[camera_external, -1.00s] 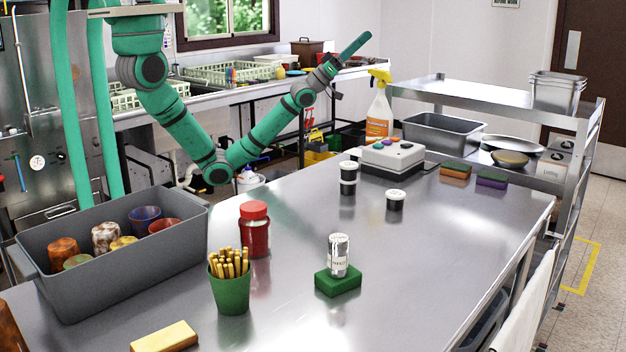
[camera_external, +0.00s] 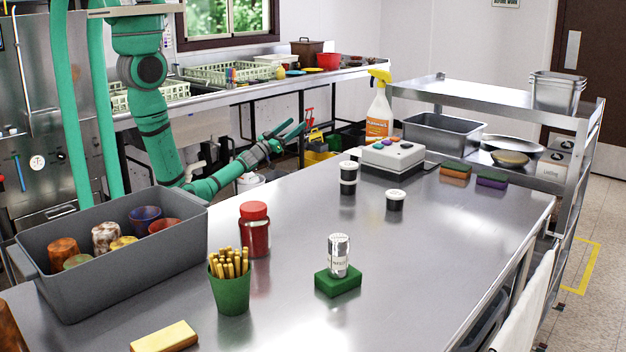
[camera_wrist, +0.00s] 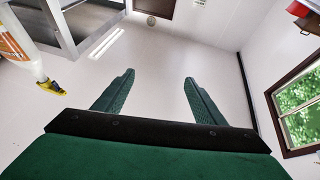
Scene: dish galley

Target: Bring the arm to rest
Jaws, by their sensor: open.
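My gripper (camera_external: 288,131) is at the end of my green arm, low beyond the far left edge of the steel table (camera_external: 420,260). It is apart from everything on the table. In the wrist view my gripper (camera_wrist: 158,95) shows two green fingers spread wide with nothing between them.
The table holds a grey bin (camera_external: 130,275) of cups, a red jar (camera_external: 254,232), a green pot (camera_external: 231,290) and a control box (camera_external: 392,158). The spray bottle (camera_external: 379,115) stands at its back. Its middle right is clear. A rack (camera_external: 480,97) stands beyond.

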